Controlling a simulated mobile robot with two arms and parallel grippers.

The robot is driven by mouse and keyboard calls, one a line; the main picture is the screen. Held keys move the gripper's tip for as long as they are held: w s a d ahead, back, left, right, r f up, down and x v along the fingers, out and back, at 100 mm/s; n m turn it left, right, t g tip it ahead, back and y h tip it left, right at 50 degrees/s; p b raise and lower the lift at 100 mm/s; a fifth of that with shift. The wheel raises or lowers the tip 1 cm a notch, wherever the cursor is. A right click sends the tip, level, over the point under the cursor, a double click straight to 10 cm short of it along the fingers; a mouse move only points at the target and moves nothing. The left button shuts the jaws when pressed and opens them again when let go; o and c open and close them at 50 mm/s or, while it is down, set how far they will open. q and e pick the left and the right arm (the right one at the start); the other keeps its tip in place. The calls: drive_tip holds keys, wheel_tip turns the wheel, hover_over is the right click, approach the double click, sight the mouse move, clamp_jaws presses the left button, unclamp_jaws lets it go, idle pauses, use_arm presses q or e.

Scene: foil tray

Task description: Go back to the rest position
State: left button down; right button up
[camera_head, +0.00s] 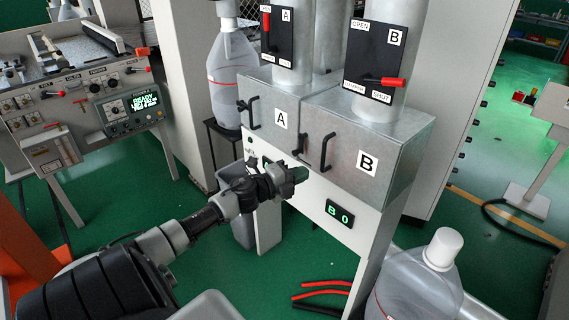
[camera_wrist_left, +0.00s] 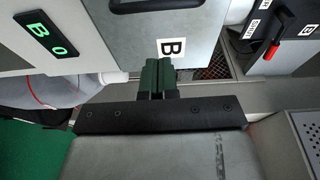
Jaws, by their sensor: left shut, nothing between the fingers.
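My left gripper (camera_head: 297,175) is shut and empty in front of the metal boxes, just below the handle side of box B (camera_head: 392,148). In the left wrist view its dark green fingertips (camera_wrist_left: 158,76) are together, close to the B label on the box. I cannot tell whether they touch the box. Box A (camera_head: 262,112) is to the left of box B, and both have black handles. My right gripper does not show in either view.
A display reading "B 0" (camera_head: 340,214) is below box B. A clear jug (camera_head: 415,280) with a white cap stands at the lower right. A control bench (camera_head: 85,95) is at the left. Red tubes (camera_head: 325,289) lie on the green floor.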

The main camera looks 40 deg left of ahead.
use_arm(q)
drive_tip(key=shift+d+b+v, duration=0.15)
drive_tip(key=shift+b+v, duration=0.1)
drive_tip(key=shift+v, duration=1.05)
drive_tip(key=shift+d+b+v, duration=0.1)
drive_tip(key=shift+b+v, duration=0.15)
drive_tip(key=shift+v, duration=1)
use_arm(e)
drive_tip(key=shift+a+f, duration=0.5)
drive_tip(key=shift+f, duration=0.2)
